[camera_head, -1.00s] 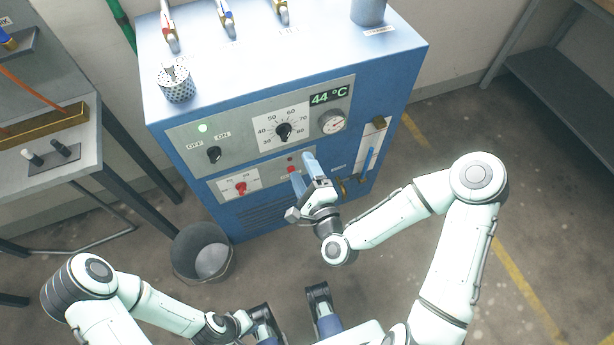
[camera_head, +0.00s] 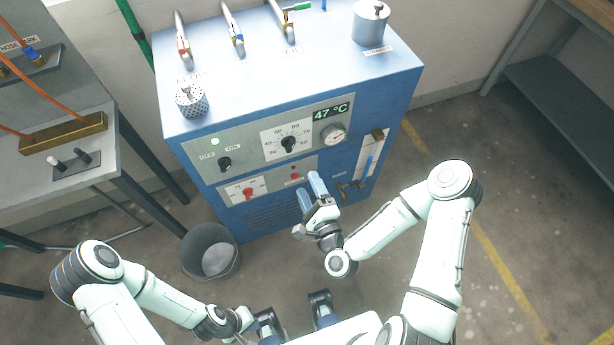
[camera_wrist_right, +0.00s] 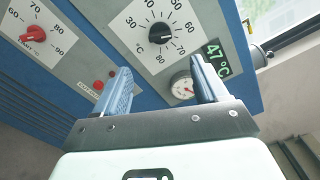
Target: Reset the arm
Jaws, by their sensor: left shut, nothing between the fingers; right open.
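My right gripper (camera_head: 311,190) is open and empty. It is in front of the lower part of the blue machine's (camera_head: 345,100) front. In the right wrist view, its two blue fingers (camera_wrist_right: 161,85) stand apart, with the panel behind them and nothing between them. My right arm is bent, with its elbow at the right. My left gripper (camera_head: 246,319) is low in the head view, near my base, shut and holding nothing visible. Its fingertips are hard to make out.
The machine's panel has a black dial (camera_head: 289,144), a display (camera_head: 331,111) reading 47 °C, a gauge (camera_head: 334,133) and a red knob (camera_head: 248,194). A grey bin (camera_head: 211,253) stands on the floor at left. A workbench (camera_head: 100,150) is further left. Floor at right is clear.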

